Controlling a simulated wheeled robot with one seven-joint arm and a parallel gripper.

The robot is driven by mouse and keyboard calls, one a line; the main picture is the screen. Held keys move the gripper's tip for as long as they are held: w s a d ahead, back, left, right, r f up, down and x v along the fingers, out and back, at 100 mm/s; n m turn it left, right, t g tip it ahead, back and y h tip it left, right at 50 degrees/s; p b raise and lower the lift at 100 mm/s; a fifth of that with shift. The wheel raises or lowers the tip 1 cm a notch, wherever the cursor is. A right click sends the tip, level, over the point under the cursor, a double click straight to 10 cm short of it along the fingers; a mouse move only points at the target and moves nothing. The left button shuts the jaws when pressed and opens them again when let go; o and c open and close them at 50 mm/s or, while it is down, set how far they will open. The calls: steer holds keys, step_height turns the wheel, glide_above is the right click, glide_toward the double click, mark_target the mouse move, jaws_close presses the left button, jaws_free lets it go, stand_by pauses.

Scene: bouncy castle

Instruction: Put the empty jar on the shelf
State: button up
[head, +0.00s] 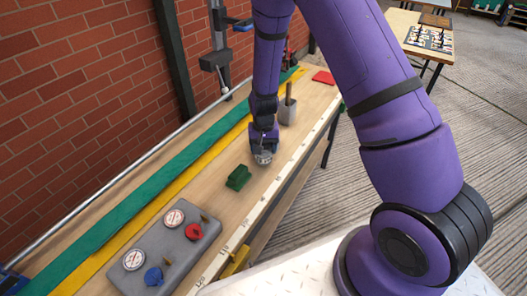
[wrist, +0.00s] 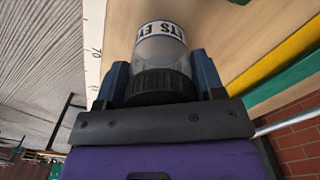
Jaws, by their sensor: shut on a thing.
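My gripper (wrist: 161,85) is shut on a clear jar (wrist: 160,50) with a ribbed black lid and a white label with dark letters. The lid end is between the two blue fingers. In the head view my gripper (head: 263,150) is low over the middle of the wooden bench, with the jar (head: 263,159) showing under it. I cannot tell whether the jar touches the bench top. The jar looks empty, though the label hides part of it. I cannot make out a separate shelf.
A green block (head: 238,178) lies close to the jar on the bench (head: 222,222). A grey tray (head: 140,246) with red, blue and white round pieces is at the near end. A grey holder (head: 288,112) and a red pad (head: 324,77) stand farther back. A brick wall runs along the left.

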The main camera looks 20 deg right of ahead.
steer(key=shift+f, duration=1)
steer(key=shift+f, duration=0.15)
steer(key=o, duration=0.9)
step_height(320, 180, up, 12)
steer(key=shift+r, duration=0.25)
